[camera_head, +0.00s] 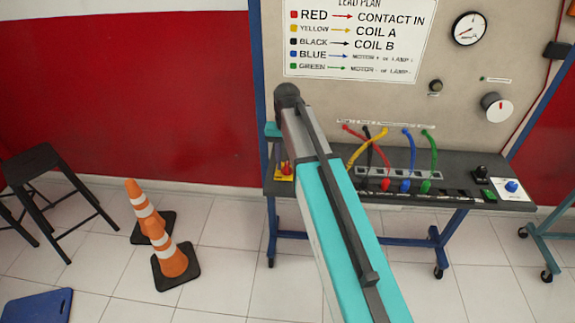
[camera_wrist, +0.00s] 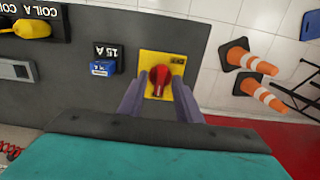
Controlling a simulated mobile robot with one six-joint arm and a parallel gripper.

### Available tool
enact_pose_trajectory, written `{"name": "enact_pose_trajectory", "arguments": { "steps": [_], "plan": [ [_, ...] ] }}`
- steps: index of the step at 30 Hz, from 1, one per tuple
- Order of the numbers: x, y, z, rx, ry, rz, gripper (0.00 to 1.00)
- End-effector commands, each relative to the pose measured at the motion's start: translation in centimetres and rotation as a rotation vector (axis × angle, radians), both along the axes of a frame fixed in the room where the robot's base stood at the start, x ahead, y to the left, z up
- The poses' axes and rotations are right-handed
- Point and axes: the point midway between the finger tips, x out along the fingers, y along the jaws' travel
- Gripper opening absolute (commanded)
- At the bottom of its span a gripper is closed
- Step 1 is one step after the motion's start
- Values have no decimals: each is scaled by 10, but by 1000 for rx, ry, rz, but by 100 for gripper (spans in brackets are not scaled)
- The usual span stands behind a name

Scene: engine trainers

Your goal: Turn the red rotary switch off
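The red rotary switch (camera_wrist: 160,77) sits on a yellow plate (camera_wrist: 148,60) at the end of the dark bench top in the wrist view. Its red knob's handle points down toward my gripper in that view. My gripper (camera_wrist: 158,85) is open, with one finger on each side of the knob and a gap showing on both sides. I cannot tell the exact height of the fingertips over the knob. In the head view the red switch (camera_head: 287,168) shows at the bench's left end, beside my arm; my fingers are not clear there.
A blue 15 A part (camera_wrist: 103,68) is next to the yellow plate. Coloured leads (camera_head: 385,150) and a socket row stand farther right on the bench (camera_head: 450,165). Two traffic cones (camera_head: 168,258) and a black stool (camera_head: 35,165) are on the floor at left.

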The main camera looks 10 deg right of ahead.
Motion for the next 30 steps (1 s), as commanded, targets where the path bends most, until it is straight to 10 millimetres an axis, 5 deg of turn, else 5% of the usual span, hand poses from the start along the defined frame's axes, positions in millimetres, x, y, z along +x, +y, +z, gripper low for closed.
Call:
{"name": "enact_pose_trajectory", "arguments": {
  "steps": [10,16,30],
  "plan": [
    [0,1,-1,0,0,1,31],
    [0,1,-1,0,0,1,0],
    [0,2,-1,-4,0,53,0]
  ]
}}
